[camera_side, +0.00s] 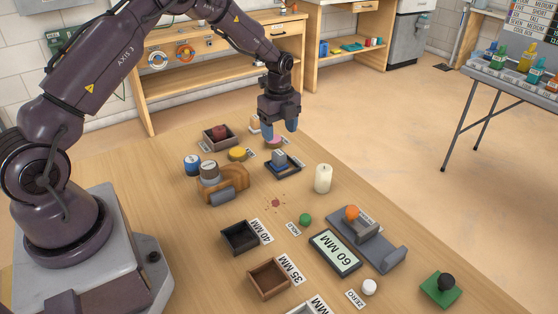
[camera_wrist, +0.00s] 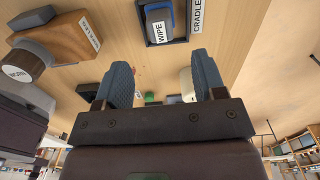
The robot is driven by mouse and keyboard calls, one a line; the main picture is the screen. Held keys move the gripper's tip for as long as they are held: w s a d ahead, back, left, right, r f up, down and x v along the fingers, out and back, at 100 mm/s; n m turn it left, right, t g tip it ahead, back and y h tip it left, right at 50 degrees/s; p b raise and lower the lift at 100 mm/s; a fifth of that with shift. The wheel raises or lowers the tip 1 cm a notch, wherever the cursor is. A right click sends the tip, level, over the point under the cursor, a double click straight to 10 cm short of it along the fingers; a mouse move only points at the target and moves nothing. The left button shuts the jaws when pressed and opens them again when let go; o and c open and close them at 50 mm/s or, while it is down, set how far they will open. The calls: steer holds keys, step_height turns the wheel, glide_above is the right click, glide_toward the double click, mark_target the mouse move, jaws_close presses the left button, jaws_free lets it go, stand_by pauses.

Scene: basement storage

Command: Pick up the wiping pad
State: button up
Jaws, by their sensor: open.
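The wiping pad (camera_side: 278,156) is a small grey-blue block lying in a dark cradle (camera_side: 293,170) near the back middle of the table. In the wrist view the pad (camera_wrist: 159,14) carries a white WIPE label, and the cradle (camera_wrist: 180,38) has a CRADLE label beside it. My gripper (camera_side: 279,132) points down above the table, just behind and above the pad in the side view. Its two blue fingers are apart with nothing between them. In the wrist view the pad is beyond the fingertips of my gripper (camera_wrist: 161,62), not between them.
A box with a red object (camera_side: 221,132) is behind left. Reddish spots (camera_side: 275,203) mark bare table in front.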

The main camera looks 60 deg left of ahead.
mark_target(279, 152)
step_height(279, 152, down, 8)
steer(key=shift+a+f, duration=0.1)
steer(key=shift+f, duration=0.1)
steer(key=c, duration=1)
steer(key=shift+r, duration=0.1)
steer(key=shift+r, duration=0.55)
steer(key=s+d+r, duration=0.4)
steer(key=s+r, duration=0.7)
steer(key=s, duration=0.2)
steer(key=shift+s+r, duration=0.2)
steer(key=shift+r, duration=0.15)
